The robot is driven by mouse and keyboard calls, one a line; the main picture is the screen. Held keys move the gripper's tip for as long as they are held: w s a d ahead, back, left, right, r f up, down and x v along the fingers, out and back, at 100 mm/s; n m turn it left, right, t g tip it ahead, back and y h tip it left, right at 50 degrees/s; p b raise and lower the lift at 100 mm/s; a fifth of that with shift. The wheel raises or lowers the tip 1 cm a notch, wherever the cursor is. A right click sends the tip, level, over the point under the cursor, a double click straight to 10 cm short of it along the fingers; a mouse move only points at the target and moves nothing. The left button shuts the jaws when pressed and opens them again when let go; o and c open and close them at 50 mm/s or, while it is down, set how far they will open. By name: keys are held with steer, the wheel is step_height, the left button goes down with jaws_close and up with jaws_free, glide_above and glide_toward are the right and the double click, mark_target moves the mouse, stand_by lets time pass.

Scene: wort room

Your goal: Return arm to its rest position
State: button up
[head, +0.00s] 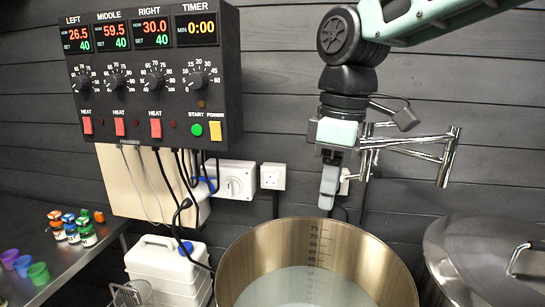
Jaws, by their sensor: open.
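My gripper (328,198) hangs fingers down in the head view, above the back rim of a large open steel pot (255,248). It is seen nearly side-on, with one grey finger hiding most of the other. It is open, and nothing shows between the fingers. My arm (430,18) reaches in from the top right, with the wrist bent downward. The pot holds pale cloudy liquid (305,288) and has a level scale inside its back wall.
A chrome jointed pipe (415,147) is close right of my gripper. A black control box (155,80) hangs left. A second lidded pot (485,265) stands right. A white canister (165,265) and a bench (25,230) with small jars and cups are left.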

steer(key=s+d+f+m+b, duration=0.2)
steer(key=s+f+m+b, duration=0.1)
steer(key=s+f, duration=0.6)
steer(key=s+d+f+m+b, duration=0.2)
steer(key=s+d+f+b, duration=0.1)
steer(key=s+f, duration=0.7)
step_height(320, 180, down, 3)
steer(key=shift+f+m, duration=0.1)
steer(key=shift+m, duration=0.3)
